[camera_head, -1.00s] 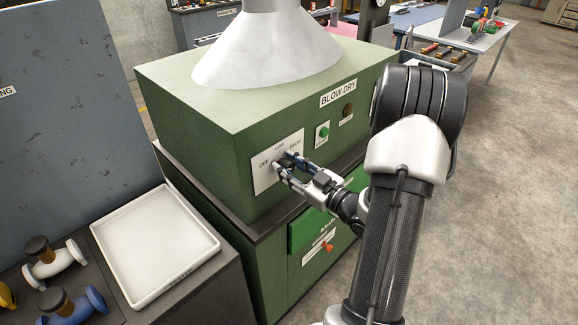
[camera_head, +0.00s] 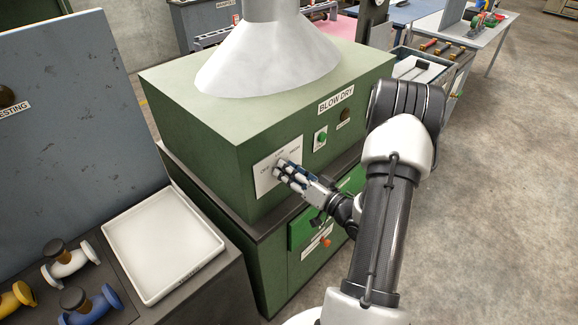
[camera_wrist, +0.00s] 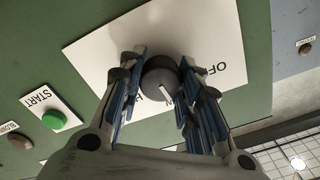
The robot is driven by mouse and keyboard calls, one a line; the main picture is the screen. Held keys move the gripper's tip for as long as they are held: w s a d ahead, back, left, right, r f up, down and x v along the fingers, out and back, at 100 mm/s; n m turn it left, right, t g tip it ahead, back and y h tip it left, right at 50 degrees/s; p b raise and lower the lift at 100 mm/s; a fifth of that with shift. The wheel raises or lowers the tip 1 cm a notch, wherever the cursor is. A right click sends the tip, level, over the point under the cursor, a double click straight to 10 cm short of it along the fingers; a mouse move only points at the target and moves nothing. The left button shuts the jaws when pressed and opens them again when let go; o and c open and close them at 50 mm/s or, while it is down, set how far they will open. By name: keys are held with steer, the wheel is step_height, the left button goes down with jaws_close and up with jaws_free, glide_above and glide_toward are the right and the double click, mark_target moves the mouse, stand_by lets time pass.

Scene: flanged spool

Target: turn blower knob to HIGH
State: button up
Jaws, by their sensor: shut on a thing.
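The blower knob (camera_wrist: 160,77) is a dark round knob on a white label plate (camera_head: 265,181), on the front of the green BLOW DRY box (camera_head: 215,140). In the wrist view the plate (camera_wrist: 110,45) appears upside down, with OFF readable to the right of the knob. A pale pointer mark shows on the knob, toward the gripper's palm. My gripper (camera_wrist: 162,92) is shut on the knob, one finger on each side. In the head view my gripper (camera_head: 283,171) reaches the plate from the right and mostly hides the knob.
A green START button (camera_head: 320,138) and a dark round button (camera_head: 345,114) sit right of the plate. A white cone hood (camera_head: 265,60) stands on the box. Below is an orange-red handle (camera_head: 325,243). A white tray (camera_head: 165,240) and several valve-like parts are at left.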

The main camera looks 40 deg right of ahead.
steer(key=m+p, duration=0.4)
steer(key=m, duration=0.3)
steer(key=shift+p, duration=0.35)
steer(key=m+p, duration=0.3)
steer(key=m, duration=0.3)
steer(key=shift+f, duration=0.15)
steer(key=shift+m, duration=0.4)
steer(key=o, duration=1)
steer(key=shift+o, duration=0.2)
steer(key=s+d, duration=0.1)
steer(key=s, duration=1.1)
